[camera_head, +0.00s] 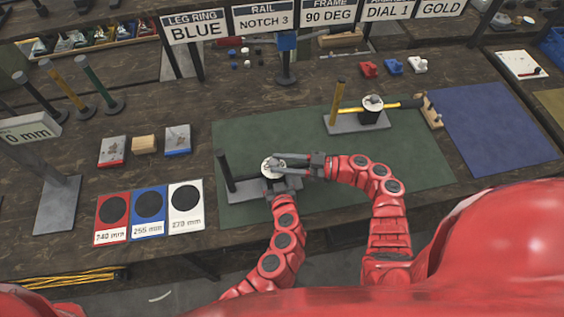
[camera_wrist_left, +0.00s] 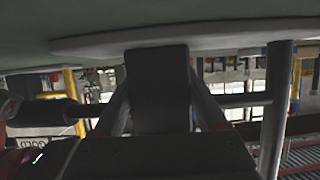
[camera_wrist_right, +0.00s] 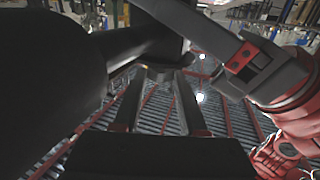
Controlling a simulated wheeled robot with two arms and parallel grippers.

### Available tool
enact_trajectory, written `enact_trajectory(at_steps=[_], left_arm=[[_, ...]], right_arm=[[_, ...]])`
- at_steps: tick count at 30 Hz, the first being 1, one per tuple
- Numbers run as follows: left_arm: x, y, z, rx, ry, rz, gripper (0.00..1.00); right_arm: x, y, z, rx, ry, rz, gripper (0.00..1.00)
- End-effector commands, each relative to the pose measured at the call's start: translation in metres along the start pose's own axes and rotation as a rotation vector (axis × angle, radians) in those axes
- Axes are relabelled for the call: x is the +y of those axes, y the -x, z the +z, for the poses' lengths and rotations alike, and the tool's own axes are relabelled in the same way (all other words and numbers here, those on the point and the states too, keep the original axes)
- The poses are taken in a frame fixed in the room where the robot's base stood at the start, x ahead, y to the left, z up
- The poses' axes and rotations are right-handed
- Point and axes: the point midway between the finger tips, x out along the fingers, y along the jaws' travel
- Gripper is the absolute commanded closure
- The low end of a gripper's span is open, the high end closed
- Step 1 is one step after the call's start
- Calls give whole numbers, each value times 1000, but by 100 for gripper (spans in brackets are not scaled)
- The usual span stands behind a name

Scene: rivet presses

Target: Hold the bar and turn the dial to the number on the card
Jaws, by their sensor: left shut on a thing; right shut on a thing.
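A card reading DIAL 1 (camera_head: 388,12) stands at the back. On the green mat, a grey-based stand has a dark post (camera_head: 226,170) and a white-faced dial (camera_head: 268,161). The dial's number is unreadable.
A second stand with a yellow post (camera_head: 338,103) and white dial (camera_head: 373,102) is at the mat's back. Red, blue and white cards (camera_head: 149,234) with millimetre labels lie left. A blue mat (camera_head: 495,125) is right. The green mat's front right (camera_head: 430,175) is free.

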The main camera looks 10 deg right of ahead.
Motion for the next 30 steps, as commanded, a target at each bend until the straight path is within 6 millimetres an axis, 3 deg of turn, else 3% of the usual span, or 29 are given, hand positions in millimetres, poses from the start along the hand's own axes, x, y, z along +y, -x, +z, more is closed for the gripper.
enact_trajectory(at_steps=[3, 25, 26, 30], left_arm=[[0, 0, -1, 1, 0, 0, 100], [0, 0, 0, 1, 0, -1, 100], [0, 0, 0, 1, 0, -1, 100], [0, 0, 0, 1, 0, -1, 100]], right_arm=[[1, 0, 0, 0, 0, 2, 100], [4, 1, 1, -4, 0, -86, 100], [4, 1, 1, -3, 0, -86, 54], [3, 1, 0, -2, 0, -87, 29]])
